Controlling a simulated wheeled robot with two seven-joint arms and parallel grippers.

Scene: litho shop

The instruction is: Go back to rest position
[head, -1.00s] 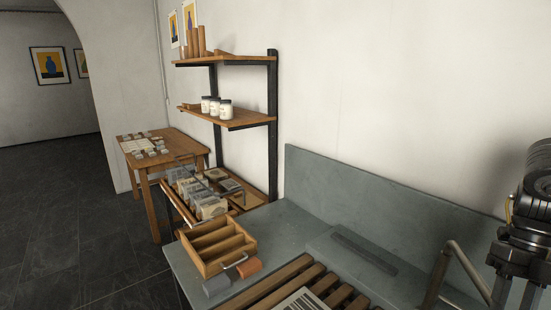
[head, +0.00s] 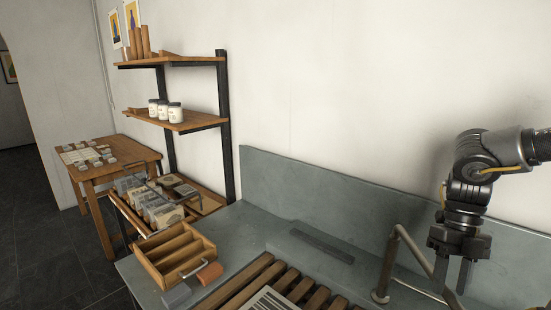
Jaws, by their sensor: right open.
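My right gripper (head: 454,273) hangs at the right of the head view, fingers pointing down over the grey sink bench (head: 235,232). Its two fingers are apart, with nothing seen between them. A bent metal tube (head: 410,244) rises from the bench just left of the gripper; I cannot tell whether they touch. My left gripper is not in view.
A wooden slatted rack (head: 240,284) with a striped sheet (head: 270,300) lies at the front. A divided wooden box (head: 177,255), an orange block (head: 209,273) and a grey block (head: 176,295) sit at the bench's left end. Shelves (head: 182,122) stand behind.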

